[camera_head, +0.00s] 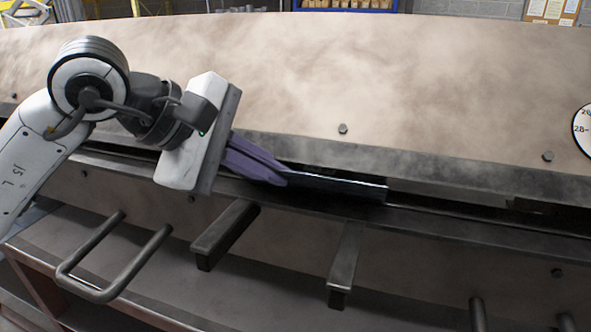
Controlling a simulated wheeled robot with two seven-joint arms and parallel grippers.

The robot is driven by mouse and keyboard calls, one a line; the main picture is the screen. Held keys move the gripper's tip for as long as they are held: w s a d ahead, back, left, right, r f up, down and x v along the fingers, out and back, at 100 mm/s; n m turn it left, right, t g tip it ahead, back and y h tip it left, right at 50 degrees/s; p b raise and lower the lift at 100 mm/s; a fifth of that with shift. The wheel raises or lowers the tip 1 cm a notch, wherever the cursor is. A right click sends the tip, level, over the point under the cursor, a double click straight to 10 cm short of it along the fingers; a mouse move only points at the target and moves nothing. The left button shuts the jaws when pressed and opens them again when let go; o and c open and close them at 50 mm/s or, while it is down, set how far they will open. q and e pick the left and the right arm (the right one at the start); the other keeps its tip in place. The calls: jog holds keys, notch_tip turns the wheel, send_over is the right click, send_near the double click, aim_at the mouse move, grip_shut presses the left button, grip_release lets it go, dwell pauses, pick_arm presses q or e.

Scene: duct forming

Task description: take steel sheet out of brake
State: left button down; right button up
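The steel sheet (345,187) is a dark, narrow strip with a bright upper edge and right end. It lies in the long slot of the brake (440,165), between the upper beam and the lower bed. My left gripper (284,180) comes in from the left, with purple fingers pointing right and down. Its fingertips are close together at the left end of the sheet and appear closed on it. The exact contact is small and partly hidden. The sheet's rear part is hidden under the upper beam. My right gripper is out of view.
A U-shaped handle (105,285) and two dark support arms, one left (222,232) and one right (345,262), stick out from the brake's front below the slot. A round dial (583,130) is at the right edge. The slot right of the sheet looks clear.

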dwell(0.7)
pick_arm(q)
jog(key=shift+r, duration=0.45)
jog(key=s+a+b, duration=0.2)
jog(key=s, duration=0.6)
jog(key=s+a+b, duration=0.3)
jog(key=s, duration=0.5)
jog(key=shift+s+a, duration=0.2)
jog(key=shift+s, duration=0.05)
jog(key=shift+f+b, duration=0.2)
jog(key=shift+b, duration=0.1)
